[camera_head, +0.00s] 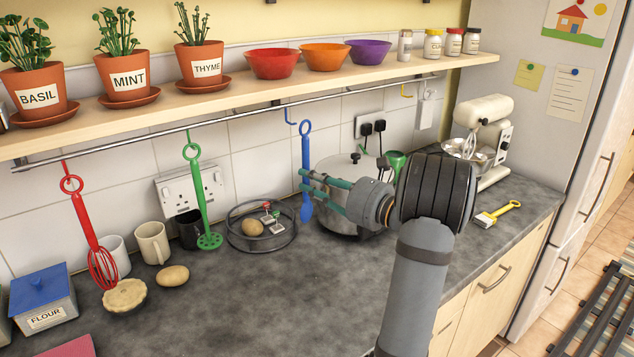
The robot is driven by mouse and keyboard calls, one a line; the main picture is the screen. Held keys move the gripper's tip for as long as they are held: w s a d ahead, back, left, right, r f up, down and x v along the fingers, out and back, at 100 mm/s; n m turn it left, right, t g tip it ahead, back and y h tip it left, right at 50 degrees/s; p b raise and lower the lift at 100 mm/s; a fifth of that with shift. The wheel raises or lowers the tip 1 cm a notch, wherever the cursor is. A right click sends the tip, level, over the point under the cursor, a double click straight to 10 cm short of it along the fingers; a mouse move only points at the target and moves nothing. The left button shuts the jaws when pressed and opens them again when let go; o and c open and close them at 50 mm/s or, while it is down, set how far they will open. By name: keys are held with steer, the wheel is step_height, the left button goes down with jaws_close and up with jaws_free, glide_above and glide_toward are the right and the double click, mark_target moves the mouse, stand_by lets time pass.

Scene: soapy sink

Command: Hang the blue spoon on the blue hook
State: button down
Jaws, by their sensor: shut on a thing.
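The blue spoon (306,150) hangs upright in my gripper (304,180), ring at the top and bowl at the bottom. My gripper reaches in from the right, and its teal fingers are shut on the lower handle, just above the bowl. The blue hook (289,116) hangs from the rail under the shelf. The spoon's ring is just right of the hook and slightly below it. They look apart in the picture; the depth between them is hard to tell.
A red whisk (88,225) and a green slotted utensil (198,195) hang on the rail (230,118) to the left. A lidded metal pot (335,222) stands behind my gripper. A wire basket (262,243) sits left of the spoon. The front middle counter is clear.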

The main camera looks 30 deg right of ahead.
steer(key=w+f, duration=0.1)
steer(key=w, duration=0.5)
steer(key=shift+w+a+f+p, duration=0.25)
steer(key=shift+a+p, duration=0.1)
steer(key=shift+a, duration=0.1)
steer(key=shift+r, duration=0.1)
stand_by(0.3)
stand_by(0.5)
steer(key=c, duration=1.5)
jaws_free()
steer(key=shift+o, duration=0.2)
steer(key=shift+s, duration=0.1)
steer(key=v, duration=1.1)
steer(key=shift+s+d, duration=0.15)
steer(key=shift+s, duration=0.2)
